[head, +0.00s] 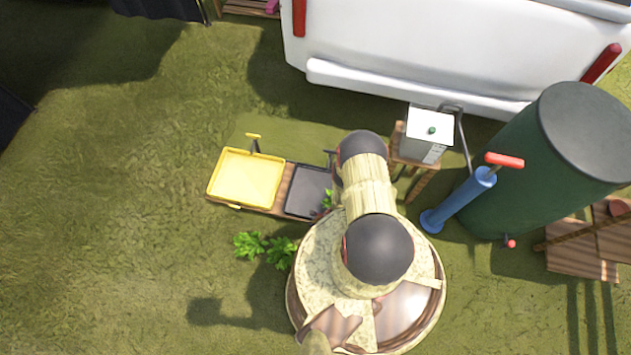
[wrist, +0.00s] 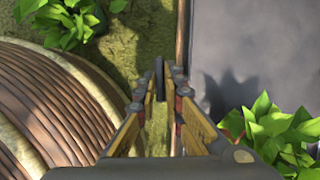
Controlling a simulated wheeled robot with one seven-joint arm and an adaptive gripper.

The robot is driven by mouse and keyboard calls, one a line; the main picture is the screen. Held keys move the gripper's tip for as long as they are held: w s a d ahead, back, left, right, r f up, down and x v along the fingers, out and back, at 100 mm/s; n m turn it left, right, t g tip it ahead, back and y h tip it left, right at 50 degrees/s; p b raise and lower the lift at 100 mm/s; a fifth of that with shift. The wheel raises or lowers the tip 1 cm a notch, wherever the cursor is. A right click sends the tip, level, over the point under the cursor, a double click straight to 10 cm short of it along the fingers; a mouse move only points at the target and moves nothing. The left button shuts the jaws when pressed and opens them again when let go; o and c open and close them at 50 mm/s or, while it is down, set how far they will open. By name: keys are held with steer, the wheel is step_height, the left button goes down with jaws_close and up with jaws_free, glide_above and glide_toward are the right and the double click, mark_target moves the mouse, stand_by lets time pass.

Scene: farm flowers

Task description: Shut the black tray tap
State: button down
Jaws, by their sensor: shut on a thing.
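The black tray (head: 308,190) sits right of the yellow tray on a wooden board. In the wrist view its dark grey surface (wrist: 240,45) fills the upper right. My gripper (wrist: 163,90) points along the tray's edge, with its two yellow-sided fingers close together. A narrow dark upright piece (wrist: 159,76), apparently the black tray's tap, is between the fingertips. My gripper is shut on it. How far the tap is turned cannot be told. In the head view my arm hides my gripper and the tap.
The yellow tray (head: 245,178) is beside the black one. Leafy plants (head: 265,246) grow in front; leaves (wrist: 275,130) also overlap the tray near my gripper. A white box (head: 428,132), blue pump (head: 458,200) and green barrel (head: 520,170) stand to the right. Grass at left is clear.

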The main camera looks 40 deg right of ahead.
steer(key=shift+m, duration=0.6)
steer(key=c, duration=1.9)
jaws_free()
steer(key=shift+h, duration=0.3)
steer(key=v, duration=1.2)
